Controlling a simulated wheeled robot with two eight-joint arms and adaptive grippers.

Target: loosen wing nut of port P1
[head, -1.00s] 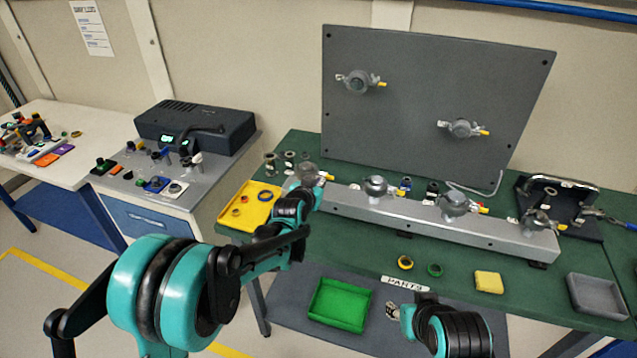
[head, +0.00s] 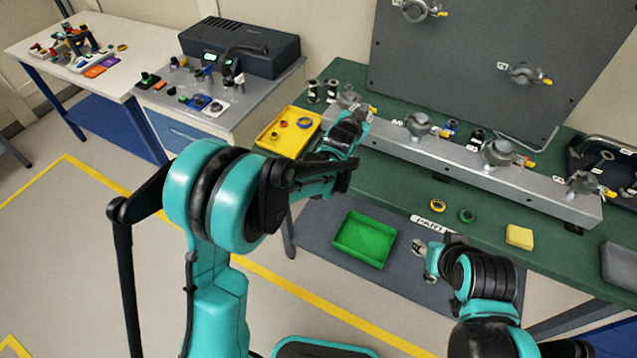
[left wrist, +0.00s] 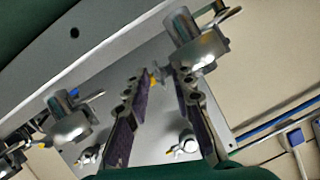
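The leftmost clamped port (head: 348,96) stands on the grey rail; I cannot read a P1 label on it. My left gripper (head: 357,118) is right at this port and partly covers it in the head view. In the left wrist view the left gripper (left wrist: 162,74) is open, its two dark finger pads apart. The port's round metal clamp (left wrist: 200,50) is beside the right fingertip. A small wing nut (left wrist: 163,75) with a yellow tip shows between the fingertips; contact cannot be told.
More clamped ports line the rail (head: 460,165) to the right. A yellow tray (head: 273,143) with rings lies left of the left gripper. A green tray (head: 364,239), two rings and a yellow block (head: 519,236) are in front. A grey panel (head: 450,60) stands behind.

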